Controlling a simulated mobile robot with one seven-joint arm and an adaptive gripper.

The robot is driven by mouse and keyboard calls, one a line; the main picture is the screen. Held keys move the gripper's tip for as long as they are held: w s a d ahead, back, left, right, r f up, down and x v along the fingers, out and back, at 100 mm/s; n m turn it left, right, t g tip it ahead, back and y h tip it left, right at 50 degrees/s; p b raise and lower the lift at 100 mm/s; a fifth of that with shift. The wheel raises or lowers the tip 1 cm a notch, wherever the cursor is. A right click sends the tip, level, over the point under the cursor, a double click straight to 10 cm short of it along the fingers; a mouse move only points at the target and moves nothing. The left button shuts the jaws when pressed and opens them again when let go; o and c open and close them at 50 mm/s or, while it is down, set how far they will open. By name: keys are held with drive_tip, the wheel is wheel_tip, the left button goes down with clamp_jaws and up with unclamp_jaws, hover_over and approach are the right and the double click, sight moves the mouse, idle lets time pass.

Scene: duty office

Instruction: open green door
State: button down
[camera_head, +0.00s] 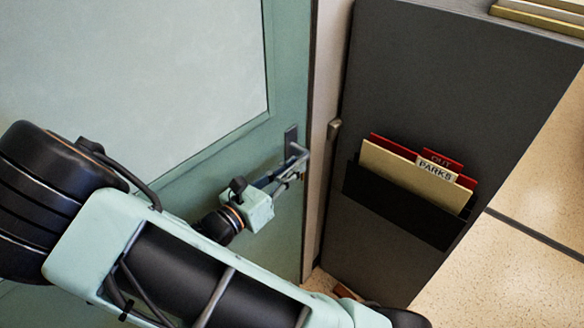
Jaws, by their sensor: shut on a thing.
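The green door (286,95) fills the left of the head view, with a large pale glass panel (120,60) in it. Its right edge stands against the light frame, and I see no clear gap there. A grey metal lever handle (293,146) sits on a dark plate near that edge. My gripper (292,170) is shut on the handle; its fingers partly cover the lever. My arm comes in from the lower left and hides the lower part of the door.
A dark grey cabinet or partition (430,70) stands just right of the door frame (322,120). A black wall pocket (400,207) on it holds red and tan folders (405,168). Speckled floor (540,180) shows free at the right.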

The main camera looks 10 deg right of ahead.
drive_tip(key=shift+f, duration=0.15)
drive_tip(key=shift+f+t+h+b, duration=0.4)
drive_tip(key=shift+f+h+b, duration=0.15)
drive_tip(key=shift+b, duration=0.55)
drive_tip(key=shift+w+d+f+t+h+b, duration=0.2)
drive_tip(key=shift+f+t+h+b, duration=0.35)
drive_tip(key=shift+h+b, duration=0.45)
drive_tip(key=shift+w+d+f+t+h+b, duration=0.15)
drive_tip(key=shift+f+t+h+b, duration=0.25)
drive_tip(key=shift+t+h+b, duration=0.55)
drive_tip(key=shift+w+d+f+t+h+b, duration=0.1)
drive_tip(key=shift+d+f+t+h+b, duration=0.3)
drive_tip(key=shift+b, duration=0.95)
drive_tip(key=shift+a, duration=0.2)
